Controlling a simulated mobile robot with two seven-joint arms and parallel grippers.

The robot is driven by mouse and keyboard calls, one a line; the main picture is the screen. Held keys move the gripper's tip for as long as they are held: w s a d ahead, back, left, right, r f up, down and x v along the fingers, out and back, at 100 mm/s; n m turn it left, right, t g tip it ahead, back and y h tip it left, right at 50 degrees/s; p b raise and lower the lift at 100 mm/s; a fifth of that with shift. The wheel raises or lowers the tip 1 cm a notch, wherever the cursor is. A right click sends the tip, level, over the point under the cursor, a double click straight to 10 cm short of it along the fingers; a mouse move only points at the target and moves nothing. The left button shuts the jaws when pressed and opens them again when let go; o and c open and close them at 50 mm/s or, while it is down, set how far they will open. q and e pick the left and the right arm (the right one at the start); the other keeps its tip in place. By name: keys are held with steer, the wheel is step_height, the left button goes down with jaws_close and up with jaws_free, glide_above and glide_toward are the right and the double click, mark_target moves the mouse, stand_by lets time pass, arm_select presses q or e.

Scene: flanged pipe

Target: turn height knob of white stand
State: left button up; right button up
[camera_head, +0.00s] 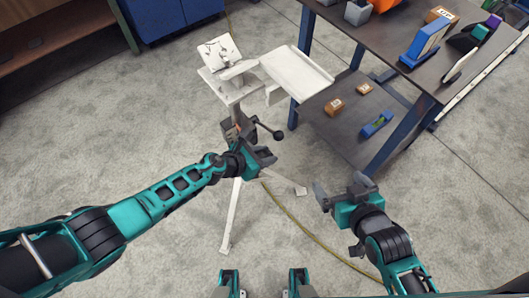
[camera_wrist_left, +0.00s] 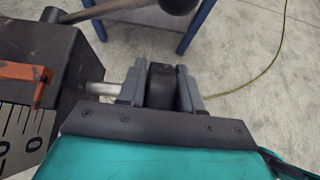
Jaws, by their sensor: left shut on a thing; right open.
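The white stand (camera_head: 230,92) stands on tripod legs left of the workbench, with a dark clamp block on its column. The block (camera_wrist_left: 70,50) fills the left of the left wrist view, with an orange pointer (camera_wrist_left: 22,72) and a scale. The dark height knob (camera_wrist_left: 160,86) sits on a metal shaft from this block. My left gripper (camera_head: 264,158) is shut on the knob, one finger on each side in the left wrist view (camera_wrist_left: 161,88). In the head view the gripper hides the knob. My right gripper (camera_head: 342,190) is open and empty, right of the stand.
A lever with a black ball end (camera_head: 277,134) sticks out just above my left gripper. A dark workbench (camera_head: 390,105) with wooden blocks and a blue level (camera_head: 377,124) is at the right. A yellow cable (camera_head: 300,225) crosses the grey floor.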

arm_select(q)
steer(key=shift+f, duration=0.1)
steer(key=o, duration=1)
steer(key=shift+c, duration=0.2)
arm_select(e)
steer(key=shift+r, duration=0.1)
arm_select(q)
steer(key=shift+s+a+r+p, duration=0.15)
steer(key=shift+a+r+p, duration=0.1)
steer(key=shift+r+p, duration=0.1)
steer(key=p+v, duration=0.4)
steer(key=v, duration=0.8)
arm_select(e)
steer(key=shift+r, duration=2.2)
arm_select(q)
steer(key=shift+s, duration=0.1)
arm_select(e)
steer(key=shift+c, duration=0.2)
